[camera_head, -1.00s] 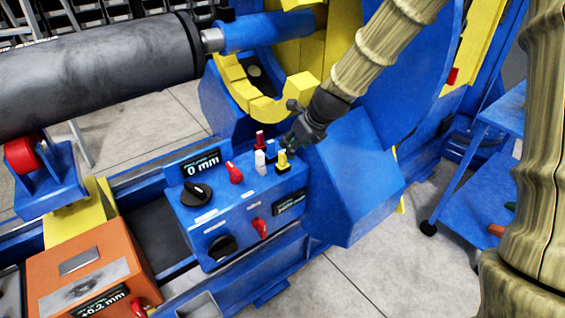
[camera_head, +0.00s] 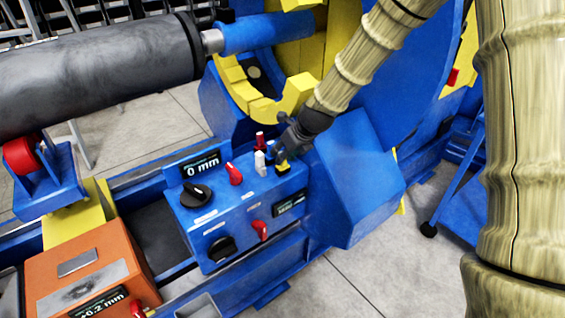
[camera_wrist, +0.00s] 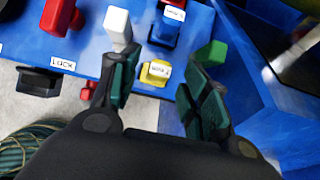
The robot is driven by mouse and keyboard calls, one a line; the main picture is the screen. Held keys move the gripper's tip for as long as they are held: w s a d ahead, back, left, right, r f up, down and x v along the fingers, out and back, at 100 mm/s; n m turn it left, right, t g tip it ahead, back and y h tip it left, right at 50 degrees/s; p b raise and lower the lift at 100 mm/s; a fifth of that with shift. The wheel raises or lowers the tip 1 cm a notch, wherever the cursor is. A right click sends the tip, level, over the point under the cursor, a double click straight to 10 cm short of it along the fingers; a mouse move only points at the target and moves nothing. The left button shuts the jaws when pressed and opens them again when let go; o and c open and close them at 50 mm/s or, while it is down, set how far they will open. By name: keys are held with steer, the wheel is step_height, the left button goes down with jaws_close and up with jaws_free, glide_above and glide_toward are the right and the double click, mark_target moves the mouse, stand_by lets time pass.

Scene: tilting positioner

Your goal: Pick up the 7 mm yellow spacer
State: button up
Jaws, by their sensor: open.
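The yellow spacer (camera_wrist: 155,72) has a small white label and stands at the edge of the blue control box. In the wrist view it lies between the two fingers of my gripper (camera_wrist: 157,78), and I see a gap on either side. In the head view my gripper (camera_head: 286,143) is open, right over the yellow spacer (camera_head: 283,167), and hides its upper part. I cannot tell how far the fingertips reach down beside it. The label is too small to read surely.
A white piece (camera_wrist: 118,27) stands close to the left finger. A blue piece (camera_wrist: 165,28) is just behind the spacer, and a green one (camera_wrist: 209,54) is by the right finger. A red lever (camera_wrist: 58,16) and a blue guard (camera_head: 357,180) are nearby.

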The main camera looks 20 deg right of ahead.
steer(key=shift+x, duration=1.55)
steer(key=shift+s, duration=0.1)
steer(key=shift+c, duration=0.2)
jaws_close()
steer(key=shift+r, duration=0.1)
